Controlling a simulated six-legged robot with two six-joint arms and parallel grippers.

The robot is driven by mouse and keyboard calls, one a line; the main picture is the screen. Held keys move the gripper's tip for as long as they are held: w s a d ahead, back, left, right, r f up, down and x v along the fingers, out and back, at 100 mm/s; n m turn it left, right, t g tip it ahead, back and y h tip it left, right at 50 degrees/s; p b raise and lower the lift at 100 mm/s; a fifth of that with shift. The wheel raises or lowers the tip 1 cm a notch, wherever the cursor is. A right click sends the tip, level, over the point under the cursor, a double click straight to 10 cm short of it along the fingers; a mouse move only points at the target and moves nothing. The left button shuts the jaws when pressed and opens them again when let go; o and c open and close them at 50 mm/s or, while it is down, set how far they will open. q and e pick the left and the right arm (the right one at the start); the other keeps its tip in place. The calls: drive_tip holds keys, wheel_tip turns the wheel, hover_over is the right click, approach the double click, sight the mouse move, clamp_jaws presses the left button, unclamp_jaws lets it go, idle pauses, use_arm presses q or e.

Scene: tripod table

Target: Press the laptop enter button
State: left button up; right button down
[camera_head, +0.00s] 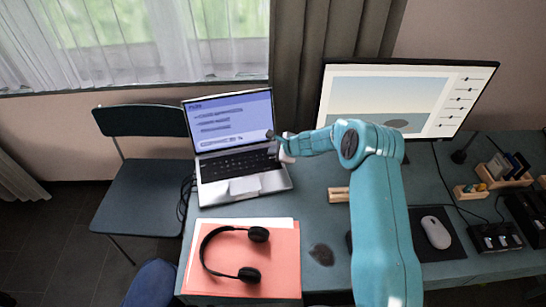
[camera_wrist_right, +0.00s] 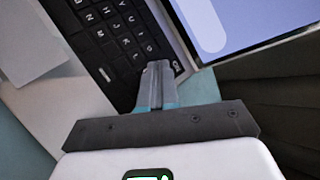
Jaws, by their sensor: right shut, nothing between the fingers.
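An open silver laptop (camera_head: 262,185) with black keys (camera_head: 232,166) stands on the desk, its lit screen (camera_head: 230,120) facing me. My right gripper (camera_head: 273,140) is at the right edge of the keyboard, close to the screen's lower right corner. In the right wrist view the fingers (camera_wrist_right: 157,75) are together and empty, pointing at the keys (camera_wrist_right: 118,40) at the keyboard's end. The fingertips cover part of that end, so I cannot single out the enter key or tell whether they touch a key. My left gripper does not show.
A large monitor (camera_head: 400,95) stands right of the laptop. Black headphones (camera_head: 215,232) lie on an orange folder (camera_head: 283,262) in front. A mouse (camera_head: 436,232) lies on a dark mat at right. A chair (camera_head: 150,190) stands at left.

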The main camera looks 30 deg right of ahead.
drive_tip(key=shift+r, duration=0.1)
wheel_tip(320, 180, up, 5)
drive_tip(key=p, duration=0.4)
idle(0.8)
